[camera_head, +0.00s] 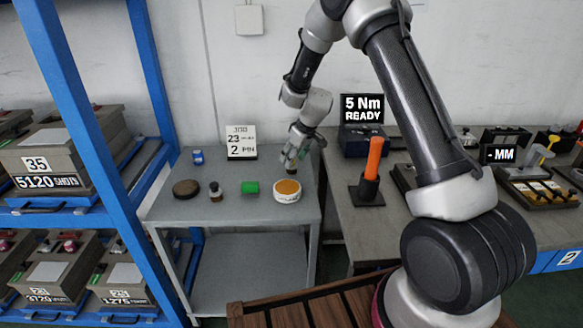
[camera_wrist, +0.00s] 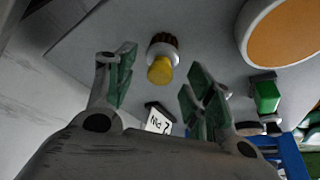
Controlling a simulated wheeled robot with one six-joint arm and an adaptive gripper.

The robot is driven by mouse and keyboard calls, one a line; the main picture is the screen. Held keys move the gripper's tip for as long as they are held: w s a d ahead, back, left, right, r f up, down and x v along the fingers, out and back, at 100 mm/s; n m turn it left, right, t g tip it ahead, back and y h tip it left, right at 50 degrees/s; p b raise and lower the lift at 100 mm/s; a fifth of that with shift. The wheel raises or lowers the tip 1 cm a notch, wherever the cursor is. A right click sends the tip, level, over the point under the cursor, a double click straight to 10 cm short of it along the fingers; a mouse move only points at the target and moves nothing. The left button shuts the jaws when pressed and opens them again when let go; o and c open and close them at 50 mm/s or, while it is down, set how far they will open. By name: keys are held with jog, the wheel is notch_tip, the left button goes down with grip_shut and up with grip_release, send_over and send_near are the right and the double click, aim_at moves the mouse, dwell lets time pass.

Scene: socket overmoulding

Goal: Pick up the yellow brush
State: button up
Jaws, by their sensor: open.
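The yellow brush (camera_wrist: 160,68) shows in the wrist view with a yellow end, a pale collar and dark brown bristles. It stands on the grey table top, in line with the gap between my fingers. My gripper (camera_wrist: 163,78) is open, with green-padded fingers on either side of that gap and nothing held. The depth between fingertips and brush is hard to judge. In the head view my gripper (camera_head: 291,157) is low over the back right of the small grey table (camera_head: 240,208), and it mostly hides the brush there.
A white tub with an orange top (camera_head: 287,191) stands close in front of my gripper. A green block (camera_head: 250,187), small bottle (camera_head: 215,191), brown disc (camera_head: 186,189), blue can (camera_head: 198,157) and sign card (camera_head: 241,142) share the table. An orange-handled tool (camera_head: 373,160) stands right.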

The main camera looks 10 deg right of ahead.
jog(key=shift+x, duration=1.15)
jog(key=c, duration=1)
notch_tip(320, 180, up, 10)
jog(key=shift+r, duration=0.1)
